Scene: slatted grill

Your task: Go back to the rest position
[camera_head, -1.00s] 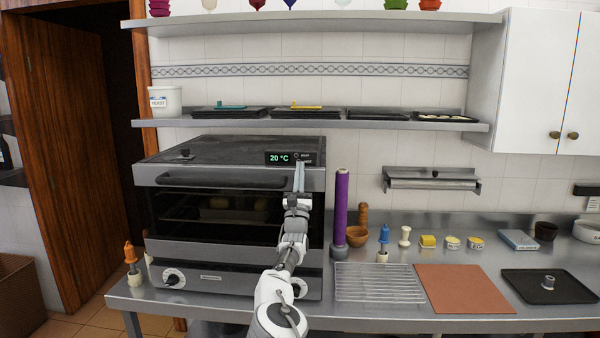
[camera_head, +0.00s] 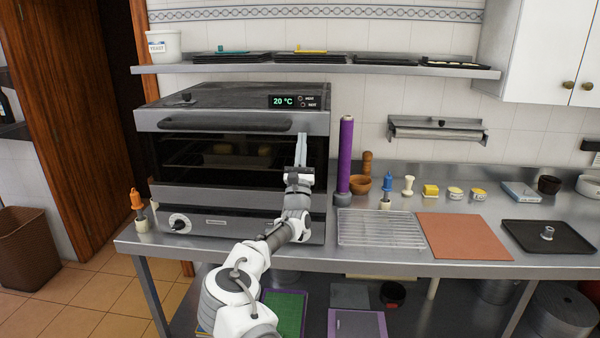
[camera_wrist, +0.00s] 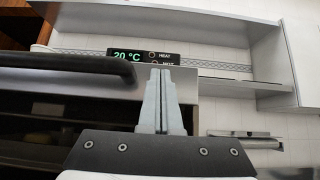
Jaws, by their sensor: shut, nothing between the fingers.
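My gripper (camera_head: 300,152) is shut and empty, its fingers pointing up in front of the right side of the oven (camera_head: 172,216). In the wrist view the two fingertips (camera_wrist: 161,75) are pressed together, with the oven's display reading 20 °C behind them. The oven's dark handle (camera_head: 225,125) is to the left of my gripper, and it also shows in the wrist view (camera_wrist: 75,64). The oven door looks shut, with pale loaf-like shapes (camera_head: 240,149) behind its glass.
A purple roll (camera_head: 346,155) stands on the counter just right of my gripper. Further right are a wire rack (camera_head: 380,229), a brown mat (camera_head: 463,236) and a dark tray (camera_head: 565,238). A shelf (camera_head: 330,69) with trays hangs above the oven.

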